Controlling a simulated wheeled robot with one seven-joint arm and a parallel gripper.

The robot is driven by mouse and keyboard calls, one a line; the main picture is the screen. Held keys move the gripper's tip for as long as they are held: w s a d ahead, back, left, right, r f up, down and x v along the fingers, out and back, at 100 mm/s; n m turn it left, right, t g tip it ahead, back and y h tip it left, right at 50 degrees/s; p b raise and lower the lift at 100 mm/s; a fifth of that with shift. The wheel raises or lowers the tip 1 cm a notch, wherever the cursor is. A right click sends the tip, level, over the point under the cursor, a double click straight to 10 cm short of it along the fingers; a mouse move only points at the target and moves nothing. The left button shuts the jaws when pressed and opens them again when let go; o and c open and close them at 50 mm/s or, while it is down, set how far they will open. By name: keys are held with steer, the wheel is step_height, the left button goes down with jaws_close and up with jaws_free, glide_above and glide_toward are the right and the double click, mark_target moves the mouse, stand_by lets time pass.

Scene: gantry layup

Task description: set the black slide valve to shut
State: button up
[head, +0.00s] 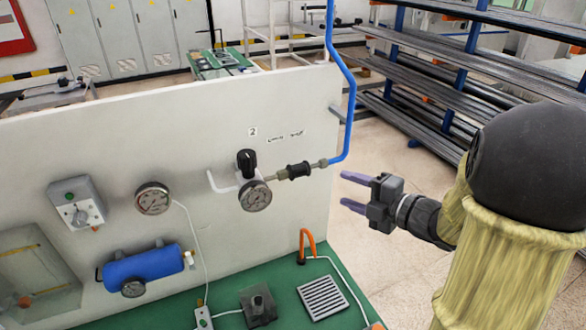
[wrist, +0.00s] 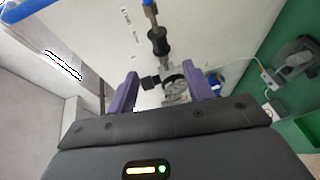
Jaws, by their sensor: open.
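The black slide valve (head: 298,170) is a ribbed dark sleeve on the short pipe between the regulator and the blue hose, on the upright white panel. It also shows in the wrist view (wrist: 158,42), beyond the fingertips. Two small labels (head: 286,136) sit on the panel above it; their words are too small to read. My gripper (head: 346,189) is open and empty, to the right of the valve and apart from it. In the wrist view its purple fingers (wrist: 160,74) frame the regulator area, with nothing between them touched that I can tell.
Left of the valve are a regulator with a black knob (head: 246,162) and a gauge (head: 255,196). A blue hose (head: 349,105) rises from the valve's right end. Pipe racks stand behind.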

mark_target(299, 172)
steer(key=shift+s+a, duration=0.1)
stand_by(0.3)
steer(key=p+x, duration=0.7)
steer(key=x, duration=1)
steer(key=shift+a, duration=0.2)
jaws_close()
